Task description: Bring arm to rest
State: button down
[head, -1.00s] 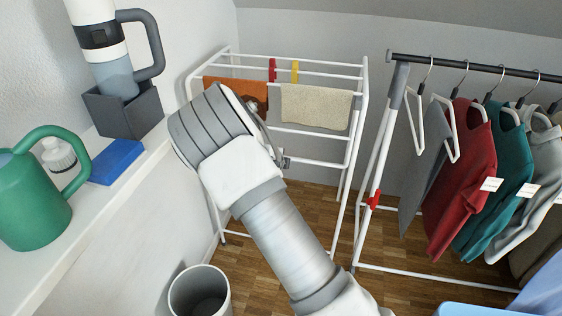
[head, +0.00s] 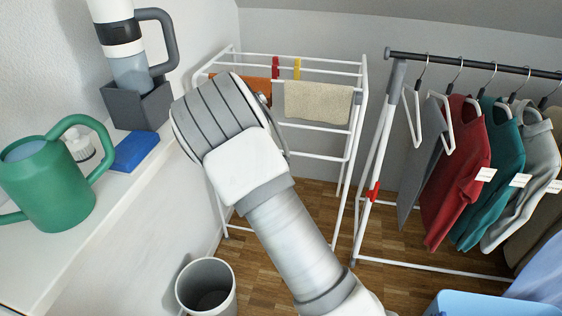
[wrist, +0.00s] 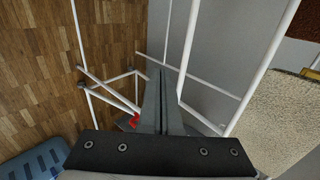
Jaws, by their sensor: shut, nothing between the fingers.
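My arm rises from the bottom of the head view, bent at a thick grey joint in front of the drying rack. My gripper shows in the wrist view (wrist: 164,72). Its two fingers are together with nothing between them. They point toward white rack bars and the floor. In the head view my gripper is hidden behind my arm.
The white drying rack (head: 352,130) holds a beige towel (head: 318,103) and an orange cloth. A clothes rail (head: 465,66) with several garments stands right. A shelf (head: 40,265) at left bears a green watering can (head: 55,185) and blue sponge (head: 135,151). A grey bin (head: 207,288) stands below.

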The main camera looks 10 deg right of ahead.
jog(key=s+a+r+p, duration=0.2)
jog(key=s, duration=0.5)
jog(key=s+r+n+g+y, duration=0.1)
jog(key=s+r+n+y, duration=0.2)
jog(key=s+r+n, duration=0.45)
jog(key=s+r+n+g+y, duration=0.1)
jog(key=s+r+n+y, duration=0.3)
jog(key=r, duration=0.7)
jog(key=s+d+r+n+g+h, duration=0.1)
jog(key=s+d+r+n, duration=0.2)
jog(key=s, duration=0.4)
jog(key=s+d+r+n+h, duration=0.2)
jog(key=s+n, duration=0.2)
jog(key=s, duration=0.3)
jog(key=s+d+r+n+g+h, duration=0.1)
jog(key=s+d+r+n, duration=0.2)
jog(key=s, duration=0.5)
notch_tip(320, 180, up, 21)
jog(key=p, duration=2.1)
jog(key=shift+w+a+p, duration=0.2)
jog(key=shift+w+p, duration=0.15)
jog(key=shift+f+n, duration=0.1)
jog(key=shift+n, duration=0.15)
